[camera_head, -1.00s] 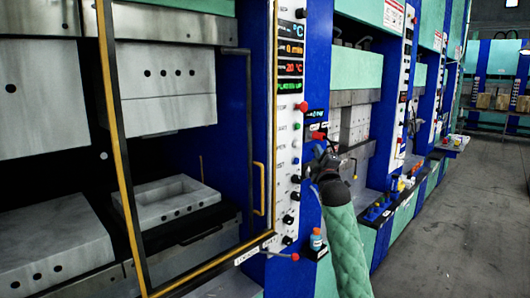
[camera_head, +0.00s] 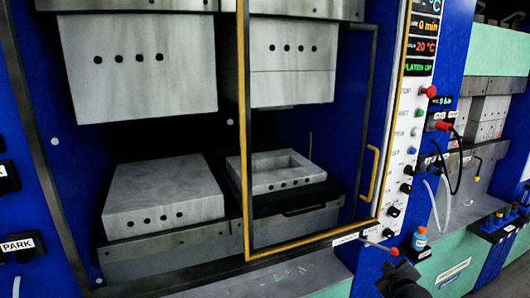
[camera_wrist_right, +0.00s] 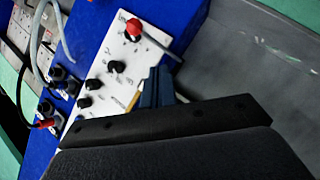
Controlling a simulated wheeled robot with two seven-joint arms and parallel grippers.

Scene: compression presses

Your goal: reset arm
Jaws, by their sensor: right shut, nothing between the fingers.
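My right gripper (camera_head: 400,280) shows as a dark shape at the lower right of the head view, below the control panel of the press and apart from it. In the right wrist view its fingers (camera_wrist_right: 157,88) are together with nothing between them, in front of the white control panel (camera_wrist_right: 118,55). The panel also shows in the head view (camera_head: 408,140), with knobs, buttons and lit displays. My left gripper is not in view.
Another press is farther right.

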